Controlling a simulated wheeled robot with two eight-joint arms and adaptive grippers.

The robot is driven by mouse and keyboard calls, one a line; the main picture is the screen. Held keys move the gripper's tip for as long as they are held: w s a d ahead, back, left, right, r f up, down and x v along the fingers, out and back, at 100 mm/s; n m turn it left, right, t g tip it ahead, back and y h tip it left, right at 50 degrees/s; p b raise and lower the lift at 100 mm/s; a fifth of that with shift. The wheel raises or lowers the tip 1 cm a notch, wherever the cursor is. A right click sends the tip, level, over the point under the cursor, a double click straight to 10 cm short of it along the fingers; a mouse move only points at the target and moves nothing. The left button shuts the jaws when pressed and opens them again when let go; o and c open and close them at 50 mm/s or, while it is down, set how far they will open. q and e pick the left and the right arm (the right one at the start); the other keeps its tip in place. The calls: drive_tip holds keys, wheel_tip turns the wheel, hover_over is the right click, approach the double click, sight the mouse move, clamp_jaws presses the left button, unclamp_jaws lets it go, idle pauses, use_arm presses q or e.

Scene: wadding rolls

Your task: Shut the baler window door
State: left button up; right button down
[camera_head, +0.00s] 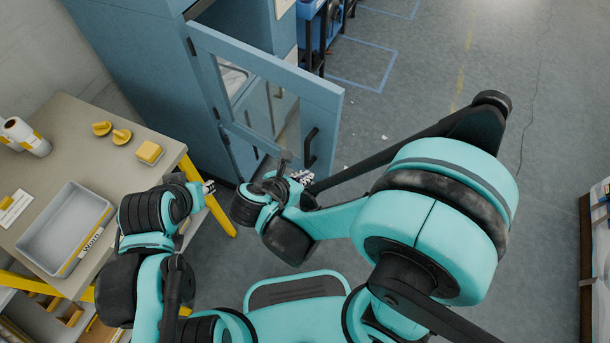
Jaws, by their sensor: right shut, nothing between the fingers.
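The baler window door (267,68) is a blue framed door with a glass pane and a black handle (310,147). It stands swung open from the blue baler cabinet (150,75), hinged on its left side. My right gripper (304,176) is shut and empty, just below the door's lower right part near the handle. I cannot tell whether it touches the door. My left gripper (210,187) is beside the table's right edge, left of the door; its fingers are too small to read.
The floor (400,110) right of the door is clear.

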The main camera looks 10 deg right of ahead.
sight(327, 160)
drive_tip(key=b+x, duration=0.1)
drive_tip(key=x, duration=0.2)
drive_tip(key=r+b+x, duration=0.1)
drive_tip(key=x, duration=0.2)
drive_tip(key=w+d+b+x, duration=0.1)
drive_tip(key=x, duration=0.2)
drive_tip(key=shift+s+r, duration=0.1)
drive_tip(key=shift+r, duration=0.15)
drive_tip(key=shift+w+d+r, duration=0.1)
drive_tip(key=shift+w+d, duration=0.15)
drive_tip(key=shift+w, duration=0.1)
drive_tip(key=shift+w, duration=0.1)
